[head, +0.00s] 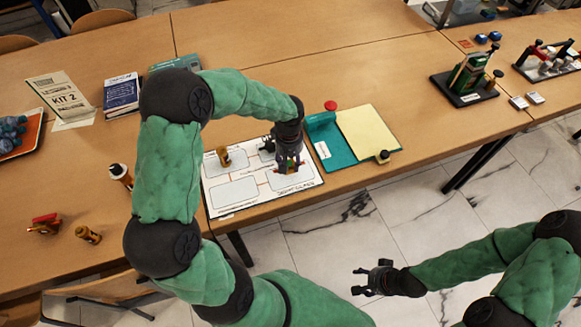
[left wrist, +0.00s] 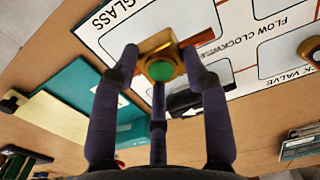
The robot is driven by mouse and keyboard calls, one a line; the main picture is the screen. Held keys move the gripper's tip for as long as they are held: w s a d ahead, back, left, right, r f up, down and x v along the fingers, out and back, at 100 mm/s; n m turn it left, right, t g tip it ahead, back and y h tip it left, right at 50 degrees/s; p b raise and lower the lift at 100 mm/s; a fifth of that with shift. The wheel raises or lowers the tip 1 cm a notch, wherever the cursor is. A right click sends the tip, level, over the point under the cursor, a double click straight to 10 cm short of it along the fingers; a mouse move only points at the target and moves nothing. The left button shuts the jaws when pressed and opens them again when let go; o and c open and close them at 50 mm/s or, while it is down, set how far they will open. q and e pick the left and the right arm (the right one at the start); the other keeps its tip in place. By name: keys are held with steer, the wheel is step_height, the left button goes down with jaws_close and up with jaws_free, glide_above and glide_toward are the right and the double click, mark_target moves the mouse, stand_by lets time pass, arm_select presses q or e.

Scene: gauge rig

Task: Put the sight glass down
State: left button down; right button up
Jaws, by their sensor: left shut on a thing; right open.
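My left gripper (head: 290,165) is shut on the sight glass, a brass block with a round green window (left wrist: 160,70) in the left wrist view. In the head view my fingers mostly hide it. It is over the lower right part of the white board (head: 233,202), by the outline lettered for the sight glass. I cannot tell whether it touches the board. A red piece (left wrist: 200,38) shows just behind it in the left wrist view. My right gripper (head: 370,278) is open and empty over the floor, off the table's front edge.
On the board stand a brass fitting (head: 224,156) and a black part (head: 267,148). A bottle (head: 121,175) and a red-handled valve (head: 44,224) stand left.

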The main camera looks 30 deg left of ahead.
mark_target(290, 161)
arm_select(q)
steer(key=shift+w+f, duration=0.35)
steer(key=shift+f, duration=0.05)
steer(key=shift+f+b, duration=0.55)
steer(key=shift+f, duration=0.9)
steer(key=shift+f, duration=0.15)
steer(key=c, duration=0.6)
jaws_free()
steer(key=shift+r, duration=0.2)
step_height(290, 161, up, 12)
steer(key=p, duration=0.3)
